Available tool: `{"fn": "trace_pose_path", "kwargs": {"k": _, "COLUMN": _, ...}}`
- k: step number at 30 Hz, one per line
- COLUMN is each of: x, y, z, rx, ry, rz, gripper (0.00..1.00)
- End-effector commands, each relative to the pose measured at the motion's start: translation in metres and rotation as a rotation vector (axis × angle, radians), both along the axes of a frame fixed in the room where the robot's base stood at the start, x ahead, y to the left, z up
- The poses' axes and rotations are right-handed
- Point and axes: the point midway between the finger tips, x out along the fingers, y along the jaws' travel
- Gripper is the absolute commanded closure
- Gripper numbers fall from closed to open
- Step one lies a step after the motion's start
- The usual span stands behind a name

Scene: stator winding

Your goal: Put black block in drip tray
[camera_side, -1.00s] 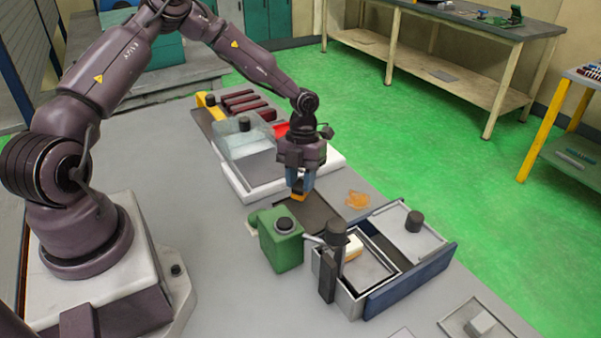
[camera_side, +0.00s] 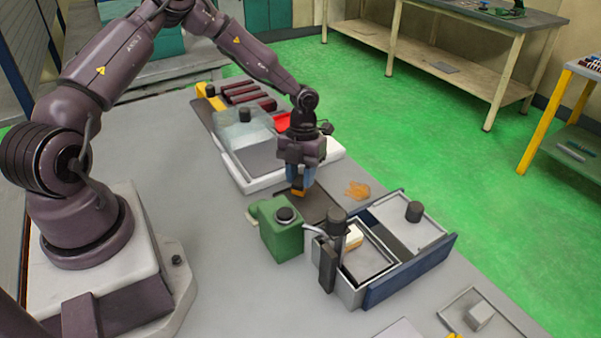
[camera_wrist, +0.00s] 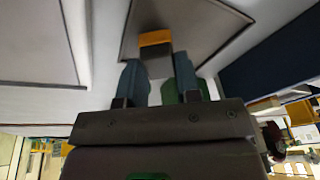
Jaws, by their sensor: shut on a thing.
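My gripper (camera_side: 300,182) points down over a dark flat tray (camera_side: 325,207) on the bench. It is shut on a small block with an orange face (camera_side: 298,192). In the wrist view the block (camera_wrist: 155,40) shows between the blue-grey fingers, with its orange face and a darker grey-brown part. The fingers hide the rest of it. I cannot tell whether the block touches the tray.
A green can (camera_side: 282,240) stands just in front of the tray. A blue-fronted box with lids (camera_side: 410,270) is to its right. A white basin (camera_side: 245,172) with a clear lid lies behind left. An orange lump (camera_side: 358,190) lies behind right. A shallow tray (camera_side: 455,312) holds a grey block.

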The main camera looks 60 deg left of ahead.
Motion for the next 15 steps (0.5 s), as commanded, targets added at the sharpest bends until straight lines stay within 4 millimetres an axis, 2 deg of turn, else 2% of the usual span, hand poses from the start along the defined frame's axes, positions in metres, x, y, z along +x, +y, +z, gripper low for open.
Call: {"fn": "trace_pose_path", "kwargs": {"k": 15, "x": -0.0001, "y": -0.0002, "z": -0.0073, "rx": -0.001, "ry": 0.001, "rz": 0.0, "gripper": 1.0}}
